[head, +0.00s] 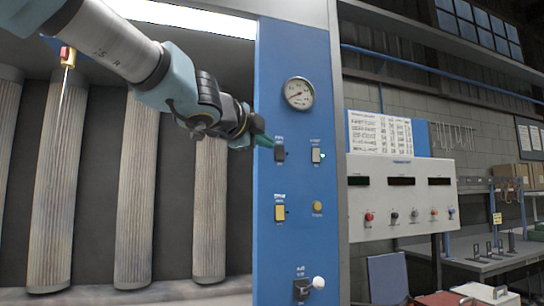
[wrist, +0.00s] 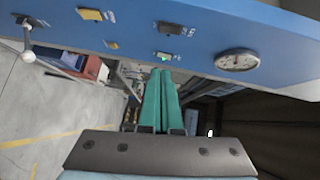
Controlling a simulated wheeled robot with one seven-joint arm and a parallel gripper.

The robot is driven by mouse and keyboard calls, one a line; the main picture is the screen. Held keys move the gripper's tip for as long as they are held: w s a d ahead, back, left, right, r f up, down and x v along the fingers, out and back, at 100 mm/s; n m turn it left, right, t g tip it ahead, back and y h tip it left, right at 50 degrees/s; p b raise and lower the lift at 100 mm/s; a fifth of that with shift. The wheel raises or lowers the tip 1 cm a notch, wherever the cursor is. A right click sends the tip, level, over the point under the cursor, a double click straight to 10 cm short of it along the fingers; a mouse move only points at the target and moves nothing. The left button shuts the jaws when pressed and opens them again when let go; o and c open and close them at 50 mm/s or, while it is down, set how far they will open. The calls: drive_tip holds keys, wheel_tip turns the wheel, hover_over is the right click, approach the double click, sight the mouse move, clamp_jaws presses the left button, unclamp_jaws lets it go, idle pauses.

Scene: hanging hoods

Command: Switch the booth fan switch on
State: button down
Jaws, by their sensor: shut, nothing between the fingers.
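A blue booth panel (head: 300,240) carries several controls; the labels are too small to read, so I cannot tell which is the booth fan switch. A black switch (head: 279,153) is at upper left, and a pale switch (head: 316,155) with a lit green lamp (head: 323,155) is to its right. Lower are a yellow switch (head: 279,212) and a round yellow button (head: 317,207). My gripper (head: 268,142) is shut and empty, in front of the panel near the black switch. In the wrist view its green fingertips (wrist: 161,72) appear just below the pale switch (wrist: 163,56); contact cannot be told.
A round gauge (head: 299,93) sits above the switches. A lever with a white knob (head: 318,283) juts out at the panel's bottom. Tall pleated filters (head: 135,190) stand left in the booth. A console (head: 402,195) is to the right.

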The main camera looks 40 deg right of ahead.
approach(284, 159)
drive_tip(key=s+d, duration=0.2)
drive_tip(key=d, duration=0.2)
drive_tip(key=w, duration=0.1)
drive_tip(key=w+d, duration=0.1)
drive_tip(key=w, duration=0.1)
drive_tip(key=shift+w+d, duration=0.1)
drive_tip(key=shift+w, duration=0.1)
drive_tip(key=shift+w+d+f, duration=0.15)
drive_tip(key=shift+w, duration=0.25)
drive_tip(key=shift+f, duration=0.1)
